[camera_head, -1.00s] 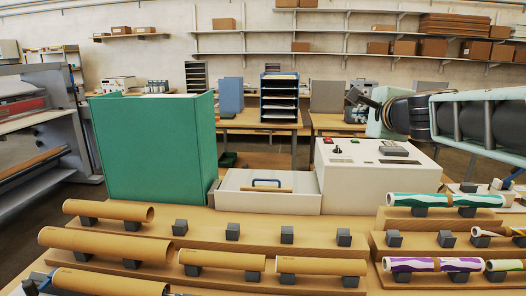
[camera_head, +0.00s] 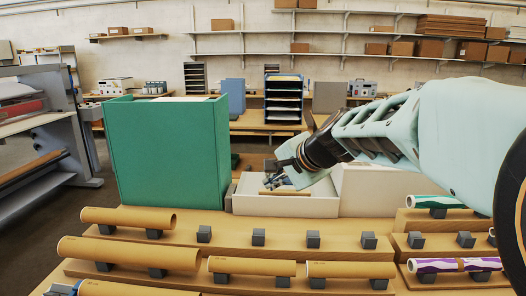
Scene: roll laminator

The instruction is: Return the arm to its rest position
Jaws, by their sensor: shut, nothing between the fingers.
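My arm (camera_head: 465,130) reaches in from the right edge and slants down to the left. My gripper (camera_head: 272,172) is at its end, over the white tray box (camera_head: 262,203) in the middle. Its dark fingers look closed, with nothing seen between them. The fingertips are small, and I cannot tell how high they are above the tray. The arm covers most of the white control box (camera_head: 362,190) behind it, including its buttons.
A tall green bin (camera_head: 170,150) stands left of the tray. In front, wooden racks (camera_head: 260,222) with grey blocks hold several brown tubes (camera_head: 130,218) and patterned rolls (camera_head: 455,265) at right. A grey machine (camera_head: 50,130) stands at far left. Shelves line the back wall.

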